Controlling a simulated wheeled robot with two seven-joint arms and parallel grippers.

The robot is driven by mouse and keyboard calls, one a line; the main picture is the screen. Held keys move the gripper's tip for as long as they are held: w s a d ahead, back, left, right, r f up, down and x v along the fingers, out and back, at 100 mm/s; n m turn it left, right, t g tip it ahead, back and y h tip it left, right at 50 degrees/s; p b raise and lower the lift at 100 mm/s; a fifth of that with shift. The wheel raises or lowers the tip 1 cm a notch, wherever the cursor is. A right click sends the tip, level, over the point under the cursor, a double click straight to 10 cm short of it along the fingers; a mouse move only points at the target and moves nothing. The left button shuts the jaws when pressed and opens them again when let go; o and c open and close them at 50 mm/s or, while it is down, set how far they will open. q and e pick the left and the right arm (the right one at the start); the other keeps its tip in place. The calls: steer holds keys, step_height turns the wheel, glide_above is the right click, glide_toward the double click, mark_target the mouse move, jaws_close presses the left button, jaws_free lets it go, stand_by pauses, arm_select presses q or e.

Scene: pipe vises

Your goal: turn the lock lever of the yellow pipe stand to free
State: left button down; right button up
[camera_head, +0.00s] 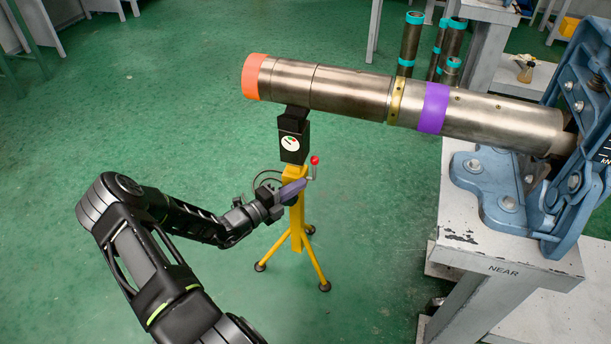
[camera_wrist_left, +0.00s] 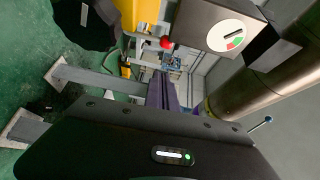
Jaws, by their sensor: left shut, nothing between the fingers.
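The yellow pipe stand (camera_head: 297,215) stands upright on a tripod on the floor, its black head (camera_head: 294,128) under the metal pipe (camera_head: 345,90). A white dial (camera_head: 290,143) with red and green marks is on the head; it also shows in the left wrist view (camera_wrist_left: 225,36). I cannot tell which mark its pointer indicates. The lock lever (camera_head: 314,170) rises at the stand's right side with a red knob (camera_head: 315,160); the knob also shows in the wrist view (camera_wrist_left: 166,43). My left gripper (camera_head: 300,184), with purple fingers, is shut and empty beside the lever, just below the knob; contact is unclear.
The pipe has an orange end (camera_head: 256,77) and a purple band (camera_head: 433,107), and runs into a blue vise (camera_head: 490,190) on a bench (camera_head: 510,255) marked NEAR. Short pipes with teal bands (camera_head: 410,45) stand behind.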

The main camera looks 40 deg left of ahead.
arm_select(q)
steer(key=v, duration=0.6)
steer(key=shift+f, duration=0.1)
stand_by(0.4)
